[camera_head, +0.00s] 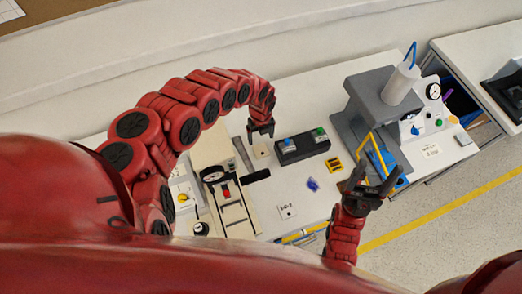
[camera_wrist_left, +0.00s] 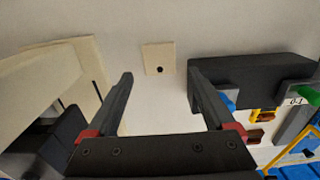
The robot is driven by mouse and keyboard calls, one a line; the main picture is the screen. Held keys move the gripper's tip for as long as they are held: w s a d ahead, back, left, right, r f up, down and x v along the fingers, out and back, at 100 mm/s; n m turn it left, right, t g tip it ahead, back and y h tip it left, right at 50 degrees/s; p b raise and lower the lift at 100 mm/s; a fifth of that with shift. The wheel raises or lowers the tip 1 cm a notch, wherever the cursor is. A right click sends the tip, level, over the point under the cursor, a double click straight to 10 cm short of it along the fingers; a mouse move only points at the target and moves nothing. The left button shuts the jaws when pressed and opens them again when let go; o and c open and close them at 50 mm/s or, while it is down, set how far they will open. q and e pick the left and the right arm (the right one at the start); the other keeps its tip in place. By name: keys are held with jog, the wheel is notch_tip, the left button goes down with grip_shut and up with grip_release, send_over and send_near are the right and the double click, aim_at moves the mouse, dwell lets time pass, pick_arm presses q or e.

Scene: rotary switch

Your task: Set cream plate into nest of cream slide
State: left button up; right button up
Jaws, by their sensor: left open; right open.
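A small square cream plate (camera_wrist_left: 160,57) with a dark hole lies flat on the light table in the left wrist view. It also shows in the head view (camera_head: 261,151), just below my left gripper (camera_head: 261,131). My left gripper is open; in its wrist view the fingertips (camera_wrist_left: 162,76) point toward the plate, one to each side, with nothing held between them. The cream slide appears to be the long cream fixture (camera_head: 233,218) left of the plate; cream parts also show in the wrist view (camera_wrist_left: 45,75). I cannot make out its nest. My right gripper (camera_head: 374,187) is open and empty.
A black box (camera_head: 302,147) with blue and green knobs stands close right of the plate; it also shows in the wrist view (camera_wrist_left: 245,82). A grey machine (camera_head: 372,95) with a white cylinder stands farther right.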

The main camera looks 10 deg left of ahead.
pick_arm(q)
notch_tip(320, 180, down, 2)
jog(key=shift+f+b, duration=0.15)
jog(key=shift+b, duration=0.5)
jog(key=shift+s+a+f, duration=0.1)
jog(key=shift+s+f, duration=0.05)
jog(key=shift+f, duration=0.15)
jog(key=f+b, duration=0.2)
jog(key=f, duration=0.1)
jog(key=f+b, duration=0.1)
jog(key=shift+s+d+f, duration=0.25)
jog(key=shift+d, duration=0.05)
jog(key=shift+a+f+b, duration=0.1)
jog(key=shift+f+b, duration=0.2)
jog(key=shift+b, duration=0.15)
jog(key=shift+w, duration=0.1)
jog(key=shift+c, duration=0.3)
jog(key=shift+r, duration=0.1)
jog(key=c, duration=1.2)
